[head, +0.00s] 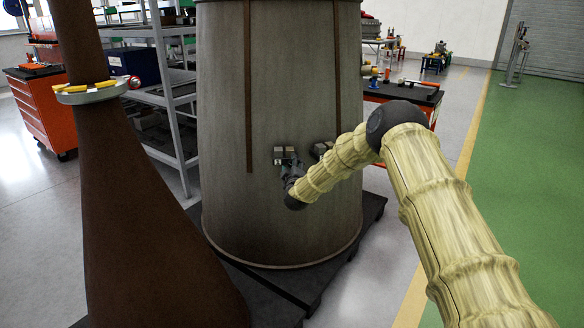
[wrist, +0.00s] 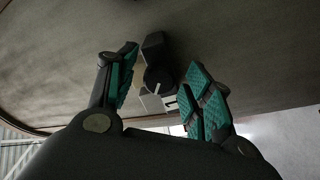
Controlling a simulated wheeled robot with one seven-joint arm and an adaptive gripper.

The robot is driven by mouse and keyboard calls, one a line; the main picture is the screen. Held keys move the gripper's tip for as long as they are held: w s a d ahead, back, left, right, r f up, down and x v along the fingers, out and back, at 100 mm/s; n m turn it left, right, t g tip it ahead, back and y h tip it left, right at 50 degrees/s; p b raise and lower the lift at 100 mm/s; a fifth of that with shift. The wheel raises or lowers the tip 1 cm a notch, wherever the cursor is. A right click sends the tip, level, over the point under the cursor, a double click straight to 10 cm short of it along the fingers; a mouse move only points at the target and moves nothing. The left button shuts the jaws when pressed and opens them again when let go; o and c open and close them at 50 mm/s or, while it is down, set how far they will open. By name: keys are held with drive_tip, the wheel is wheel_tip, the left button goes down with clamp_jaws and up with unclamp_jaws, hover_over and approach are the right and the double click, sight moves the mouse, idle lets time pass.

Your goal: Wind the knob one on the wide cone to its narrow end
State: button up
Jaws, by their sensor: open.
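The wide cone (head: 225,120) is a big grey tapered body, wider at its base. A small box-like fitting (head: 285,153) sits on its side, at my gripper (head: 289,168). In the wrist view, a dark round knob (wrist: 155,78) with a pale pointer line stands out from the cone wall (wrist: 250,65). A white tag marked 1 (wrist: 171,102) is beside it. My gripper (wrist: 161,62) is open, with one green-padded finger on each side of the knob. I cannot tell whether a finger touches it. Any scale around the knob is hidden or too small to read.
A second small fitting (head: 322,150) sits to the right on the same cone. A brown flared cone (head: 140,200) with a pale ring stands at the left front. The wide cone rests on a dark pallet (head: 275,285).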

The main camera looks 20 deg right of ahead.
drive_tip(key=c, duration=1)
drive_tip(key=shift+f+m+b, duration=0.1)
drive_tip(key=shift+m+b, duration=6.85)
drive_tip(key=shift+m, duration=7.35)
